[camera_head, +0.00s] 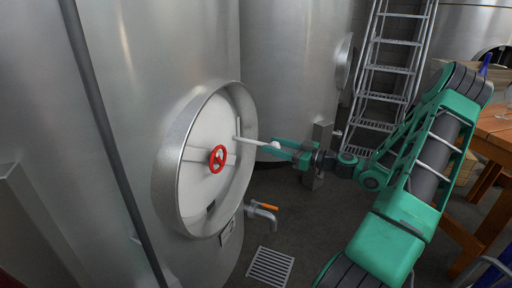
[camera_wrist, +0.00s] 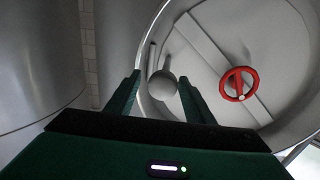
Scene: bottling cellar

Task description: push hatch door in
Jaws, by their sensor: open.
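The round pale hatch door (camera_head: 199,190) sits inside a metal ring on the front of a steel tank; I cannot tell if it is fully seated. The door also fills the right of the wrist view (camera_wrist: 275,45). It carries a red handwheel (camera_head: 217,158), also in the wrist view (camera_wrist: 238,84). A white rod (camera_head: 252,141) sticks out from the door's right side and ends in a ball knob (camera_head: 275,145). My gripper (camera_head: 277,149) is open at the knob. In the wrist view the knob (camera_wrist: 163,85) shows between my two fingers (camera_wrist: 160,92); contact is unclear.
An outlet pipe with an orange handle (camera_head: 262,208) juts out below the hatch. A floor drain grate (camera_head: 270,267) lies in front. A metal ladder (camera_head: 390,70) stands behind, and a wooden table (camera_head: 495,130) is at the right. Dark floor between is clear.

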